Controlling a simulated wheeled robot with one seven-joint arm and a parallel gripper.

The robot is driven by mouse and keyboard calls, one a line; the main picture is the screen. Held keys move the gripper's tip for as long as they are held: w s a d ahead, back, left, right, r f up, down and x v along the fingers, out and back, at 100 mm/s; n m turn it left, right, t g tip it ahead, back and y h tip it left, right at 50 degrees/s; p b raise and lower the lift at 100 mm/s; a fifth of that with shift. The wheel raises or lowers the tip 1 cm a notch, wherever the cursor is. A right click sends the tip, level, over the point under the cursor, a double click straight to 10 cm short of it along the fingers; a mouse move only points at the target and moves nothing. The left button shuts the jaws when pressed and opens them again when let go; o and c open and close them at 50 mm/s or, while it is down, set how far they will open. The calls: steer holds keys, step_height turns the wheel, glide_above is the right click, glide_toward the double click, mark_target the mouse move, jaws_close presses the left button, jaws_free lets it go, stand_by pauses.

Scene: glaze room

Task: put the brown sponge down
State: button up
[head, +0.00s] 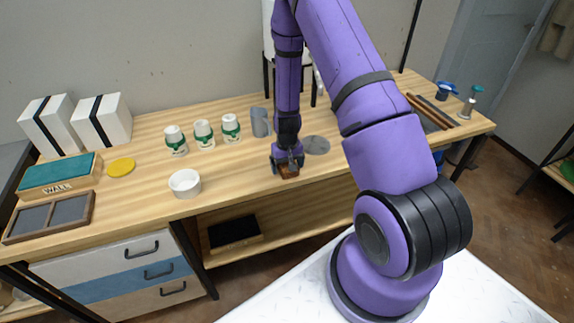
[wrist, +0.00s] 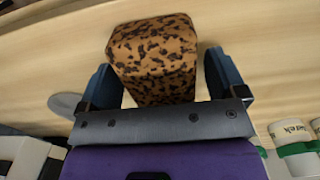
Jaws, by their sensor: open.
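The brown sponge (wrist: 155,60) is a block with dark speckles. In the wrist view it lies between the two fingers of my gripper (wrist: 158,85), with a gap visible on each side. In the head view the sponge (head: 289,174) is low at the front part of the wooden table (head: 240,170), under my gripper (head: 288,166). It appears to rest on the tabletop. My gripper is open around it, pointing down, and partly hides it.
A white bowl (head: 185,184), a yellow disc (head: 121,166) and several white-and-green jars (head: 204,134) stand to the left. A grey cup (head: 261,122) is behind my gripper. The table's front edge is close.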

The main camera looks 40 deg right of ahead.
steer(key=shift+r, duration=0.15)
steer(key=s+a+r+n+t, duration=0.1)
steer(key=s+a+r, duration=0.25)
steer(key=r, duration=1.45)
steer(key=s+a+r+t, duration=0.2)
steer(key=s+a+r, duration=0.15)
steer(key=r, duration=1.45)
steer(key=s+a+r+n+t, duration=0.1)
steer(key=s+a+r, duration=0.2)
steer(key=s+r, duration=0.3)
steer(key=s+a+r+n+t, duration=0.1)
steer(key=s+a+r, duration=0.2)
steer(key=s, duration=1)
step_height(320, 180, up, 4)
steer(key=shift+s+f, duration=0.2)
steer(key=shift+s, duration=0.1)
